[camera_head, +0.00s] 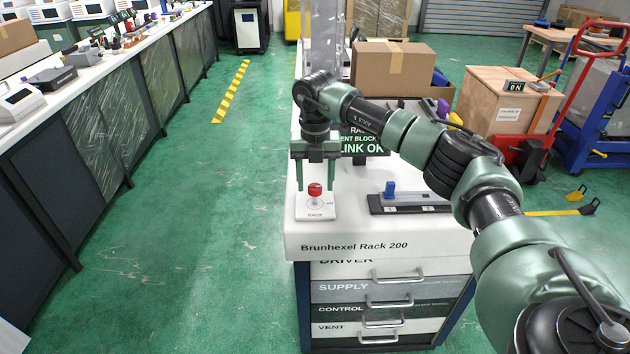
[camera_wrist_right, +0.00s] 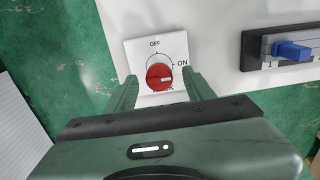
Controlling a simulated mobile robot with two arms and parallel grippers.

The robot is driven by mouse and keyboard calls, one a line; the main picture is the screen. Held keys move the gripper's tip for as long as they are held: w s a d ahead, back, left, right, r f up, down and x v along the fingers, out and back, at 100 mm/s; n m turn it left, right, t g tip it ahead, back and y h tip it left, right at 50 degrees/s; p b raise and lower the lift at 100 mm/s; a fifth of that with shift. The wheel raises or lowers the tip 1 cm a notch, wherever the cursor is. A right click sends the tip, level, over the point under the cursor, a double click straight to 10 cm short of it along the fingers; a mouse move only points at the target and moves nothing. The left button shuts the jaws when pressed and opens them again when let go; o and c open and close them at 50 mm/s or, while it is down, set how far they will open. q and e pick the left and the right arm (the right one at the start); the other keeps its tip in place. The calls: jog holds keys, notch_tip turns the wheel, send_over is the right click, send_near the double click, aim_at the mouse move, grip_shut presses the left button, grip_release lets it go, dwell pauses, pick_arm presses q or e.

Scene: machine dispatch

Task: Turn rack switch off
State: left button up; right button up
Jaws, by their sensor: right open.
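The rack switch is a red round knob (camera_head: 315,190) on a white plate (camera_head: 316,211) at the front left of the white rack top. In the right wrist view the red knob (camera_wrist_right: 159,77) has a pale mark on its right side, toward the ON label; the OFF label (camera_wrist_right: 155,43) is at the top of the plate. My right gripper (camera_head: 315,184) is open above the switch. In the wrist view its two fingers (camera_wrist_right: 160,88) stand either side of the knob, apparently not touching it. My left gripper is not in view.
A dark strip with a blue slider (camera_head: 390,189) lies right of the switch, and it also shows in the wrist view (camera_wrist_right: 292,51). A screen reading LINK OK (camera_head: 362,148) stands behind. A cardboard box (camera_head: 392,68) is further back. Green floor (camera_head: 200,230) is clear on the left.

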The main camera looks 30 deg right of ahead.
jog(key=shift+f, duration=0.3)
grip_shut()
